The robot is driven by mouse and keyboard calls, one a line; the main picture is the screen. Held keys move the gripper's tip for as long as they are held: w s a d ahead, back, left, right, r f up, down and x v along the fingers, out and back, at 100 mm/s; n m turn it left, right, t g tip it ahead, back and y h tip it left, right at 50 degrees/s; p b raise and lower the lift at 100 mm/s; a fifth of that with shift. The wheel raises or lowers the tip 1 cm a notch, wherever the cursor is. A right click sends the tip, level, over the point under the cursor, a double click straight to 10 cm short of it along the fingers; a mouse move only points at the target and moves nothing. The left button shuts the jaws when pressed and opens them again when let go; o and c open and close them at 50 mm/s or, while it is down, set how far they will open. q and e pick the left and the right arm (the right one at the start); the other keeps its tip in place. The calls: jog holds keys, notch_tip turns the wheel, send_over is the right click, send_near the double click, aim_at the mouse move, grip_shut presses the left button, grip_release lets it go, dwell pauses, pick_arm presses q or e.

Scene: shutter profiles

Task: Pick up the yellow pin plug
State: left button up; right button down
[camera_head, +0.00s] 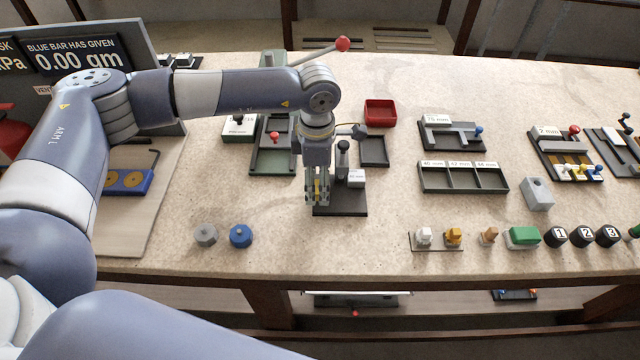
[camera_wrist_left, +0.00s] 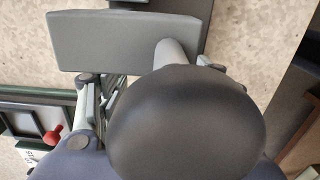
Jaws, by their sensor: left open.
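My left gripper (camera_head: 318,200) is open and points down at the left part of a dark fixture base (camera_head: 345,208). A small yellow piece (camera_head: 317,187) shows between its fingers; I cannot tell whether it is the yellow pin plug or whether the fingers touch it. The fixture's black knob (camera_head: 343,146) stands just right of the gripper. A dark rounded knob (camera_wrist_left: 187,122) fills the middle of the left wrist view and hides most of the gap between the fingers. A yellow-orange plug-like piece (camera_head: 453,236) stands at the front right. My right gripper is not in view.
A red-knobbed fixture (camera_head: 272,160) stands left of the gripper. A red tray (camera_head: 380,112) lies behind it. Grey and blue round pieces (camera_head: 240,236) lie at the front left. Labelled trays (camera_head: 463,177) and a fixture with small coloured pins (camera_head: 565,158) are at right.

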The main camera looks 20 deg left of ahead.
pick_arm(q)
jog(key=shift+f, duration=0.7)
jog(key=c, duration=1.2)
